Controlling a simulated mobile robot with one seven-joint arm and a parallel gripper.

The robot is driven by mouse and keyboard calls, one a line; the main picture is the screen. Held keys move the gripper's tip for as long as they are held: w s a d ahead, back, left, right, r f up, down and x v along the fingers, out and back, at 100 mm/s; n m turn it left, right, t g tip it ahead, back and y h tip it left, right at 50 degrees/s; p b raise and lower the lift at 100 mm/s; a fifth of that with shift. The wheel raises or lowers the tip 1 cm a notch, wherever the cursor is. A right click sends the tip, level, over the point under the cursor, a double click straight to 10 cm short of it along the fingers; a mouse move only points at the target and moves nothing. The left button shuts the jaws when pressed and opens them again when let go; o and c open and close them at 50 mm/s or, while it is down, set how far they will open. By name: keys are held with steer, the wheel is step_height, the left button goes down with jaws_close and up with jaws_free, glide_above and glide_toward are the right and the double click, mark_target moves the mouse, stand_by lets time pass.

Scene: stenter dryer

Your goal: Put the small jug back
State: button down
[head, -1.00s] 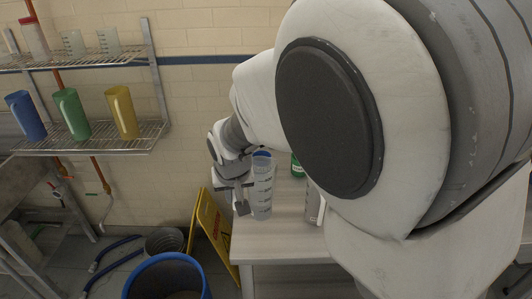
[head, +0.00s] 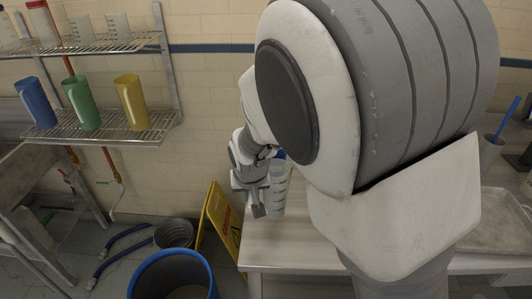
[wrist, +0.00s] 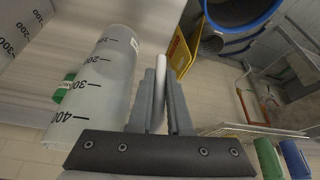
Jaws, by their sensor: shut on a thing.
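The small jug (head: 277,192) is a translucent grey-white measuring jug with dark scale lines, roughly upright near the table's left end. In the wrist view the jug (wrist: 98,85) shows the marks 300 and 400, left of the fingers. My gripper (head: 258,207) is at its left side. In the wrist view my gripper (wrist: 160,90) is shut on a pale bar between its fingers, which looks like the jug's handle. I cannot tell whether the jug's base touches the table. My arm hides much of the table.
A wire shelf (head: 155,121) at left holds blue (head: 35,101), green (head: 80,103) and yellow (head: 130,102) jugs. The upper shelf (head: 95,45) holds clear vessels. A yellow sign (head: 218,218) and blue-rimmed bin (head: 172,275) stand beside the table (head: 290,255). Another graduated vessel (wrist: 22,25) is close by.

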steer(key=shift+f, duration=2.3)
steer(key=shift+f+b, duration=0.1)
steer(key=shift+b, duration=0.2)
steer(key=c, duration=0.9)
jaws_free()
steer(key=shift+o, duration=0.2)
